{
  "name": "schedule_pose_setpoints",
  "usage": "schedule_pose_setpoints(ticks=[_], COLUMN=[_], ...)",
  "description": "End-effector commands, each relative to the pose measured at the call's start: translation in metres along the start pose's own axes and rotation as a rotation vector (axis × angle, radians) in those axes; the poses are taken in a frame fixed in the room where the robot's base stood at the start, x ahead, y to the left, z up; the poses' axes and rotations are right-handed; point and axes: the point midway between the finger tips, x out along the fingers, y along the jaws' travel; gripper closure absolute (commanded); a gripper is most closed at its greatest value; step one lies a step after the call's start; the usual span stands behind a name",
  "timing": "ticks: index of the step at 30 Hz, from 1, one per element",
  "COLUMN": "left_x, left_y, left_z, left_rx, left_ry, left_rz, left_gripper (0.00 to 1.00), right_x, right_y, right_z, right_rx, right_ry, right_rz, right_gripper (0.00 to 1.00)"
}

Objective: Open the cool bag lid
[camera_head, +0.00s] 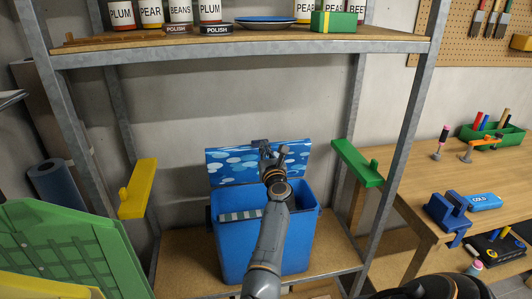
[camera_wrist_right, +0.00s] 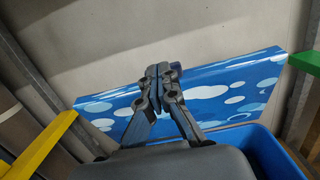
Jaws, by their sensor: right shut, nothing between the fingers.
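The blue cool bag (camera_head: 300,240) stands on the lower board of the shelf rack. Its lid (camera_head: 228,168), blue with pale spots, is raised and leans up at the back of the bag. My right gripper (camera_head: 266,148) is in front of the lid, above the bag's opening, and covers part of it. In the right wrist view the lid (camera_wrist_right: 240,85) spans behind my shut, empty right gripper (camera_wrist_right: 158,72). I cannot tell whether the fingers touch the lid. My left gripper is not in view.
A yellow bracket (camera_head: 138,188) and a green bracket (camera_head: 357,163) sit at the left and right of the rack. The upper shelf (camera_head: 250,45) carries tins, a blue plate and a green box. A workbench (camera_head: 450,190) stands at the right, a green panel (camera_head: 60,250) at the left.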

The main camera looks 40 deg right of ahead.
Motion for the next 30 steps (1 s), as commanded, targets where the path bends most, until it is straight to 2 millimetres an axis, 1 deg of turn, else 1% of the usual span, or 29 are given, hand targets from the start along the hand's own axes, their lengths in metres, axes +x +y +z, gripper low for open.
schedule_pose_setpoints(ticks=[1,3,6,16,19,20,23,26,27,30], left_x=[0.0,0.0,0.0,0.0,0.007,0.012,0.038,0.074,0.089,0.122], left_y=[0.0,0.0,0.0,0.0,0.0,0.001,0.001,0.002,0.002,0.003], left_z=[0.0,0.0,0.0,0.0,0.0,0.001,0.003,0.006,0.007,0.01], left_rx=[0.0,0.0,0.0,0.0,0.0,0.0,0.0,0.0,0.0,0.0], left_ry=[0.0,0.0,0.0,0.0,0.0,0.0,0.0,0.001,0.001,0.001], left_rz=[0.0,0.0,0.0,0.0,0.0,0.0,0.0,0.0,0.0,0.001], left_gripper=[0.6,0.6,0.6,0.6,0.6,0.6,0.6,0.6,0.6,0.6], right_x=[-0.007,-0.013,-0.019,-0.02,-0.021,-0.022,-0.029,-0.039,-0.045,-0.06], right_y=[0.0,0.0,0.0,0.0,-0.004,-0.007,-0.023,-0.039,-0.042,-0.042], right_z=[0.0,-0.001,0.0,0.0,-0.005,-0.008,-0.023,-0.037,-0.042,-0.05], right_rx=[0.0,0.0,-0.001,0.0,-0.036,-0.068,-0.254,-0.546,-0.674,-0.98], right_ry=[0.0,0.001,0.0,0.0,0.001,0.003,0.011,0.016,0.015,-0.003], right_rz=[-0.001,0.0,-0.001,0.0,-0.002,-0.003,-0.011,-0.025,-0.034,-0.056], right_gripper=[1.0,1.0,1.0,1.0,1.0,1.0,1.0,1.0,1.0,1.0])
